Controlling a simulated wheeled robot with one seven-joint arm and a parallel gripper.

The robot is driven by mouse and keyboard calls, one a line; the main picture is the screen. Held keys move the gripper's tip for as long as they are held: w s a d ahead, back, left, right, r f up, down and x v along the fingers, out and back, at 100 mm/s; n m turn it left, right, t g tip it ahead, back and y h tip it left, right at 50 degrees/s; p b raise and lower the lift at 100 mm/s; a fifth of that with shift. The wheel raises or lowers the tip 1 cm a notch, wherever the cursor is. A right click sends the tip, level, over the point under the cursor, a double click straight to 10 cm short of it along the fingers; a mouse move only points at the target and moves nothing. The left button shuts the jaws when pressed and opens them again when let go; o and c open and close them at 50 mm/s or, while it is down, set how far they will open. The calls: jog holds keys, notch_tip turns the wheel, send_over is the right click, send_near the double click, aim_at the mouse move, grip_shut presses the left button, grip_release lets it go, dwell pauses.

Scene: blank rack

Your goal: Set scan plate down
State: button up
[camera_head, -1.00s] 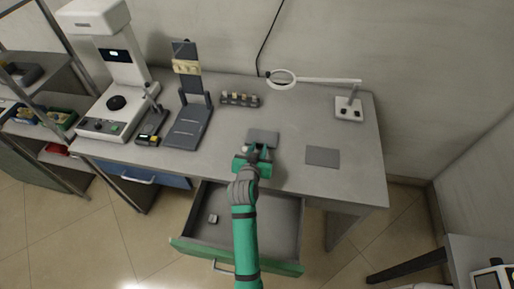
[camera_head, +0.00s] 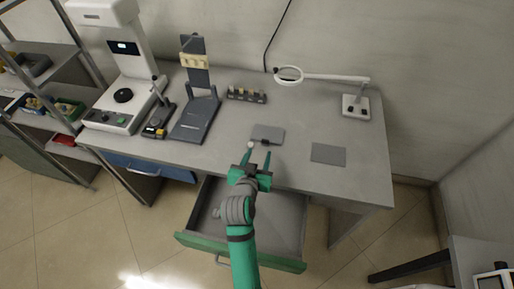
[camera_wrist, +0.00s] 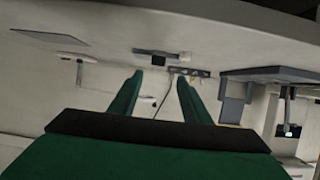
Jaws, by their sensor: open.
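A small grey plate (camera_head: 267,133) lies flat on the bench near its front middle. It has a small dark part at its front edge, and a small whitish piece (camera_head: 250,144) sits by its left front corner. I take this to be the scan plate; it also shows in the wrist view (camera_wrist: 151,53). A second flat grey rectangle (camera_head: 328,154) lies to its right and is bare. My green gripper (camera_head: 258,157) is open and empty, its fingers pointing toward the plate from the front, apart from it. Its fingers also show in the wrist view (camera_wrist: 160,80).
An open drawer (camera_head: 285,212) juts out below the bench front, under my arm. A dark stand (camera_head: 195,120) and white instrument (camera_head: 122,97) stand left. A small rack (camera_head: 247,96) is behind the plate. A magnifier lamp (camera_head: 355,105) stands back right. Bench around the grey rectangle is clear.

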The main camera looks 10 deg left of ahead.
jog(key=shift+s+d+r, duration=0.2)
jog(key=shift+s+r, duration=0.1)
jog(key=shift+s, duration=0.45)
jog(key=shift+s+a+r, duration=0.1)
jog(key=shift+s+r, duration=0.1)
jog(key=shift+s, duration=0.45)
jog(key=shift+s+f, duration=0.1)
jog(key=shift+s, duration=0.2)
jog(key=shift+n+t+y, duration=0.6)
jog(key=shift+n+y, duration=0.2)
jog(key=shift+y, duration=0.1)
jog(key=s+d+f, duration=0.2)
jog(key=s, duration=0.6)
jog(key=s+d+f, duration=0.2)
jog(key=s+d, duration=0.1)
jog(key=s, duration=0.6)
jog(key=s+d+f, duration=0.2)
jog(key=s+d, duration=0.1)
jog(key=s, duration=0.6)
jog(key=shift+s, duration=0.2)
jog(key=s+d+r+m+h, duration=0.1)
jog(key=s+r, duration=0.3)
jog(key=s, duration=0.3)
jog(key=shift+s+t, duration=0.25)
jog(key=shift+t, duration=0.05)
jog(key=shift+s+r, duration=0.3)
jog(key=shift+s, duration=0.1)
jog(key=c, duration=0.3)
jog(key=shift+w, duration=0.1)
jog(key=shift+c, duration=0.2)
